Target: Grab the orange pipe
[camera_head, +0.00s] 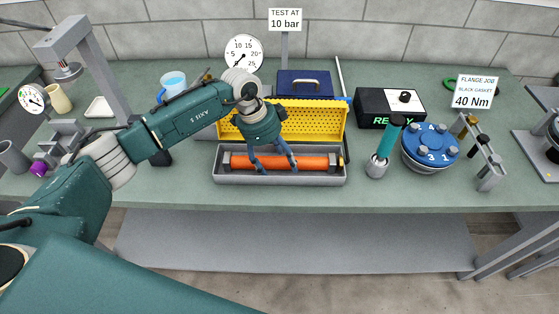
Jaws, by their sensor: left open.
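The orange pipe (313,161) lies lengthwise in a grey tray (282,180) at the front middle of the bench. My left gripper (275,172) points down over the left half of the pipe. Its two blue fingers are open and spread, with their tips at about the pipe's height in the picture. I cannot tell whether the fingers touch the pipe. The fingers hide small parts of the pipe. My right gripper is not in view.
A yellow perforated panel (320,118) stands behind the tray, with a blue case (304,83) behind it. A blue mug (173,85) stands behind my left arm.

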